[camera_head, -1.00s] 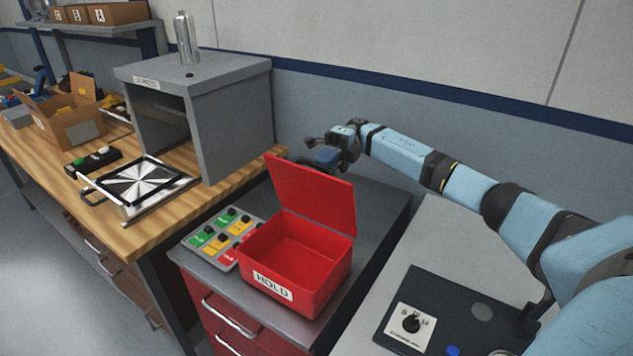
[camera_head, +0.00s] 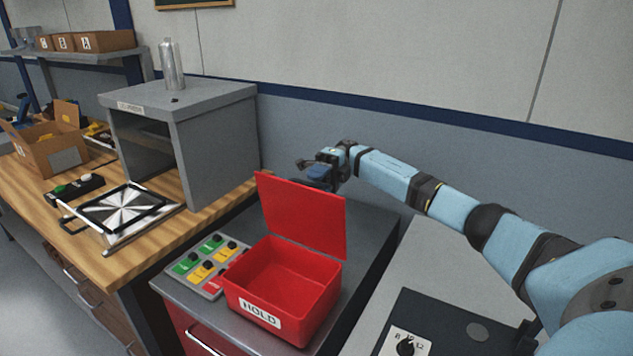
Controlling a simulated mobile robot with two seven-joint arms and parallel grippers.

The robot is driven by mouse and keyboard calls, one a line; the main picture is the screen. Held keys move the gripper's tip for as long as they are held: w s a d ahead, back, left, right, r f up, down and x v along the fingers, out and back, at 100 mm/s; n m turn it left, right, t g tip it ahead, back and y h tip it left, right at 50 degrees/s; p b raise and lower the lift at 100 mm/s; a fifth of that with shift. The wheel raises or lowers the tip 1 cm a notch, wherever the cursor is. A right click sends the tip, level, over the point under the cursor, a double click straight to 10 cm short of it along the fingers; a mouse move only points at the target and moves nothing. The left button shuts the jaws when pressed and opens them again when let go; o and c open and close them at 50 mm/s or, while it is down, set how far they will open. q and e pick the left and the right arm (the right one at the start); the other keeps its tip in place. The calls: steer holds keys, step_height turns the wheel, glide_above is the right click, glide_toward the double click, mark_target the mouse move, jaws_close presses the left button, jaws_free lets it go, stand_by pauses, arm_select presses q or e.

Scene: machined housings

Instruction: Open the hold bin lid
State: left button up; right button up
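The red hold bin (camera_head: 283,288) stands on a dark grey cabinet top, its white HOLD label facing the front. Its red lid (camera_head: 302,216) is raised about upright at the back edge, and the inside of the bin looks empty. My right gripper (camera_head: 308,166) is behind the lid, near its upper right part, with my blue arm reaching in from the right. The lid may hide part of the gripper, and its fingers are too small and dark to tell open from shut. My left gripper is not in view.
A panel of green, yellow and red buttons (camera_head: 207,263) lies just left of the bin. A grey open-fronted box (camera_head: 215,140) with a metal bottle (camera_head: 172,64) on top stands on the wooden bench. A dark panel with a knob (camera_head: 440,325) is at the lower right.

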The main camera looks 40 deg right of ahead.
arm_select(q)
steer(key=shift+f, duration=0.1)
arm_select(e)
steer(key=shift+r, duration=0.1)
arm_select(q)
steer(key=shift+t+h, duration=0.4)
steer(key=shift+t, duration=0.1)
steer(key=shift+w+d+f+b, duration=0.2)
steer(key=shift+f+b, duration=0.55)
steer(key=shift+b, duration=1.4)
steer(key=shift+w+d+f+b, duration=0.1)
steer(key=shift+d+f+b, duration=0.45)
steer(key=shift+b, duration=1.65)
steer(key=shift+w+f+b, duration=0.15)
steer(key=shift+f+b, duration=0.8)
steer(key=shift+b, duration=1.2)
arm_select(e)
steer(key=v, duration=0.7)
steer(key=shift+d, duration=0.25)
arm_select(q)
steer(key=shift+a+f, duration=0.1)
arm_select(e)
steer(key=shift+w, duration=0.1)
